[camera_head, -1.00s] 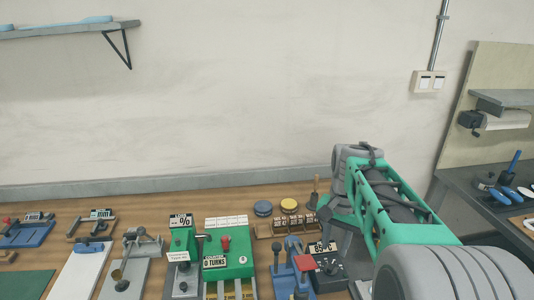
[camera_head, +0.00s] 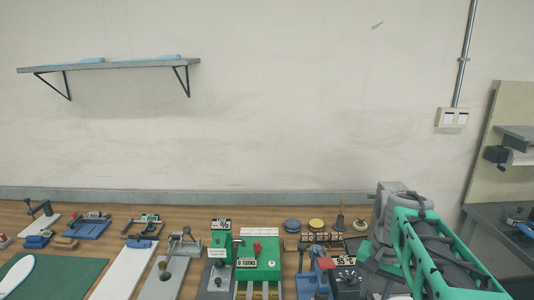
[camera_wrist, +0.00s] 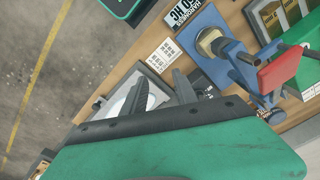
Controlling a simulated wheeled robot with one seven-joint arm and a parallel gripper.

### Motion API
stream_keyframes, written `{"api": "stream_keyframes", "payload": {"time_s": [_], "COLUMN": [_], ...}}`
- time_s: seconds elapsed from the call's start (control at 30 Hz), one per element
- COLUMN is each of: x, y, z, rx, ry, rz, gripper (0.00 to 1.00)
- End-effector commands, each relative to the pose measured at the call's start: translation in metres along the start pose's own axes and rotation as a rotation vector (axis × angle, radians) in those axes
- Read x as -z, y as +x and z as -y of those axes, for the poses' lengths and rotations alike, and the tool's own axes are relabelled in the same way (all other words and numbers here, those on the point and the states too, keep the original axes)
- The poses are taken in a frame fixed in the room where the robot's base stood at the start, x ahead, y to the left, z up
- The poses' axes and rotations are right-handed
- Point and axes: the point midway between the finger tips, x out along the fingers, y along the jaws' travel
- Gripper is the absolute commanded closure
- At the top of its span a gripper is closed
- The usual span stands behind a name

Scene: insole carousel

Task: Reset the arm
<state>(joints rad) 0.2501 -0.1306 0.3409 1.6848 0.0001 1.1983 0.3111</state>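My arm (camera_head: 445,250), with green links and grey joints, reaches over the right end of the wooden bench in the head view. My gripper's fingers are hidden or out of frame there. In the wrist view my gripper (camera_wrist: 160,88) shows two dark fingers that stand apart with nothing between them. A blue-framed device (camera_wrist: 210,45) with a red block (camera_wrist: 279,68) lies just beyond the fingers, at the upper right. A round pale part in a grey frame shows behind the left finger. I cannot tell any contact.
The bench (camera_head: 205,208) carries several small devices, among them a green counter unit (camera_head: 258,262) reading "0 TURNS". A wall shelf (camera_head: 120,66) is at the upper left. A dark side table (camera_head: 500,240) stands at the right. Bare floor (camera_wrist: 50,60) shows left in the wrist view.

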Motion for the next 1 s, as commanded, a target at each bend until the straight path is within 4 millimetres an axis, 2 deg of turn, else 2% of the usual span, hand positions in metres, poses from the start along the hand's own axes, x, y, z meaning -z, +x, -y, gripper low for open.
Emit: {"api": "stream_keyframes", "payload": {"time_s": [0.07, 0.27, 0.5, 0.67, 0.7, 0.77, 0.9, 1.0], "x": [0.000, -0.026, -0.077, -0.126, -0.140, -0.155, -0.157, -0.162], "y": [0.010, 0.049, 0.069, 0.067, 0.063, 0.055, 0.019, 0.014], "z": [0.001, -0.008, -0.018, -0.014, -0.012, -0.007, 0.016, 0.025], "rx": [0.003, -0.003, 0.000, 0.013, 0.019, 0.031, 0.072, 0.083], "ry": [-0.063, -0.191, -0.322, -0.406, -0.431, -0.469, -0.542, -0.578], "rz": [-0.012, 0.011, -0.008, -0.060, -0.080, -0.116, -0.238, -0.255], "gripper": [0.65, 0.65, 0.65, 0.65, 0.65, 0.65, 0.65, 0.65]}}
